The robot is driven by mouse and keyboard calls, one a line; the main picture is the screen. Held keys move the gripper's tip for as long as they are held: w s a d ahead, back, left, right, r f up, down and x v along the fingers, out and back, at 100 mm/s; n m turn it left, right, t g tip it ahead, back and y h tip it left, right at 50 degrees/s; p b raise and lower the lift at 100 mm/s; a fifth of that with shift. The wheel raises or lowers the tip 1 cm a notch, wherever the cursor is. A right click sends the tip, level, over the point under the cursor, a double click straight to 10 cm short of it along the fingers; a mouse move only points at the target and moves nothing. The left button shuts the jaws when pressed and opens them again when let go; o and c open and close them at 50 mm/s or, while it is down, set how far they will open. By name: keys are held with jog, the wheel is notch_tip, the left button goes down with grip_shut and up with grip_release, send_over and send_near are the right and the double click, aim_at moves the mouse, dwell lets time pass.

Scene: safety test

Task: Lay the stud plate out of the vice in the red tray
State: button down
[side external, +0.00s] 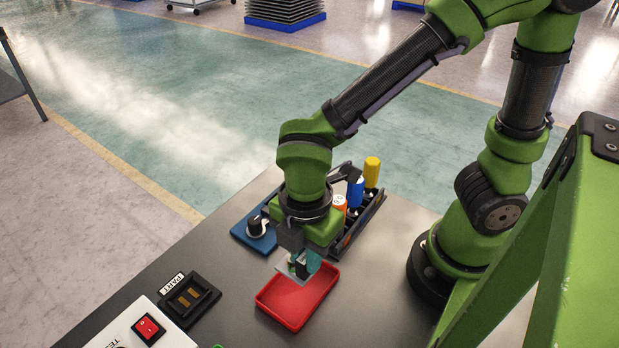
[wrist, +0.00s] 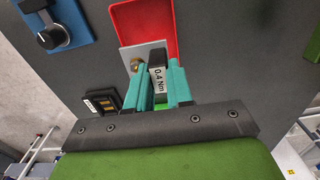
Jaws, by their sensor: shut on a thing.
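My gripper (side external: 303,266) has teal fingers and points down over the back end of the red tray (side external: 293,321). It is shut on the stud plate, a pale flat plate (side external: 286,273) that hangs over the tray's back left edge. I cannot tell whether the plate touches the tray. A blue base with a black knob (side external: 255,229), perhaps the vice, holds no visible plate.
A black fixture labelled "PART" (side external: 190,299) and a white box with a red switch (side external: 148,327) are at the front left.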

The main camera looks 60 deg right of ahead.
jog(key=shift+f, duration=2.65)
jog(key=shift+f, duration=0.95)
jog(key=c, duration=0.9)
grip_release()
jog(key=shift+r, duration=3.55)
jog(key=shift+s+f+m, duration=0.1)
jog(key=shift+s+m, duration=0.05)
jog(key=shift+m, duration=0.85)
jog(key=w+d+r+m+t, duration=0.1)
jog(key=d+r+m+t, duration=0.1)
jog(key=d+r+m, duration=0.2)
jog(key=w+d+r+m+t+y, duration=0.1)
jog(key=d+r+m+t, duration=0.1)
jog(key=d+r+m, duration=0.3)
jog(key=w+d+r+m+t+y, duration=0.1)
jog(key=d+r+m+t, duration=0.2)
jog(key=m, duration=0.8)
jog(key=shift+w+d+r, duration=0.1)
jog(key=shift+d+r, duration=0.3)
jog(key=shift+d, duration=0.25)
jog(key=shift+w+d+r, duration=0.1)
jog(key=shift+d+r, duration=0.35)
jog(key=shift+d, duration=0.25)
jog(key=shift+w+d+r, duration=0.1)
jog(key=shift+d+r, duration=0.3)
jog(key=shift+d, duration=0.25)
